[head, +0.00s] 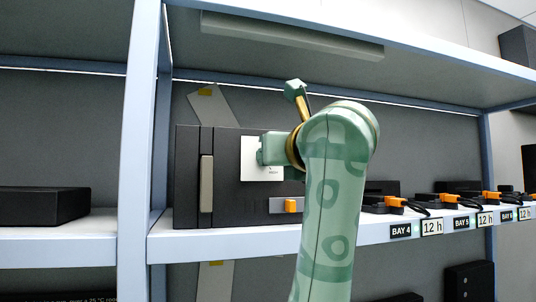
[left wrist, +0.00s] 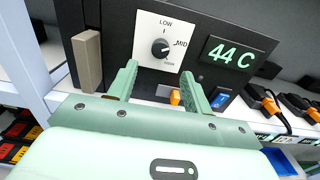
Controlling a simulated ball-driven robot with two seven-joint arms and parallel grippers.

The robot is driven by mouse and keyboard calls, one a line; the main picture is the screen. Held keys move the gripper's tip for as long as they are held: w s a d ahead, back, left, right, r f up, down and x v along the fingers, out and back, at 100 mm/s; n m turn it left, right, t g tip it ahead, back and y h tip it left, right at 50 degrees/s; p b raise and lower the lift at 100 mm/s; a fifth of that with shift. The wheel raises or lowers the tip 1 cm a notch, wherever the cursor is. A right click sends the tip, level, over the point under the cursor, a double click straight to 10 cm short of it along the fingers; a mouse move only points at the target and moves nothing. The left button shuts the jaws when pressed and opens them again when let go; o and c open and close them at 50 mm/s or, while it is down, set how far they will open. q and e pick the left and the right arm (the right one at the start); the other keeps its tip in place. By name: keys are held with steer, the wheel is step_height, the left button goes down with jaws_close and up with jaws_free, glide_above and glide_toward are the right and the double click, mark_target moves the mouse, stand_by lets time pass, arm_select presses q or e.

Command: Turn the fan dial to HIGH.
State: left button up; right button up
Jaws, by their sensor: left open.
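The fan dial (left wrist: 160,48) is a dark round knob on a white plate (left wrist: 147,28) marked LOW at the top, MID at the right and a small, hard-to-read word at the bottom. Its pointer mark seems to face right, towards MID. My left gripper (left wrist: 161,70) is open, its two green fingers apart just below the dial, with nothing visible between them. In the head view my left gripper (head: 268,150) is in front of the white plate (head: 249,172) and hides the dial. My right gripper is in neither view.
The dark unit has a green "44 C" display (left wrist: 230,53), a grey-beige handle (left wrist: 88,60) at left and an orange part (head: 291,205) below. A shelf upright (head: 139,130) stands left. Cabled orange connectors (head: 396,201) lie along the shelf at right.

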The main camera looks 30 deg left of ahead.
arm_select(q)
steer(key=p+x, duration=0.1)
steer(key=x, duration=0.7)
steer(key=c, duration=1)
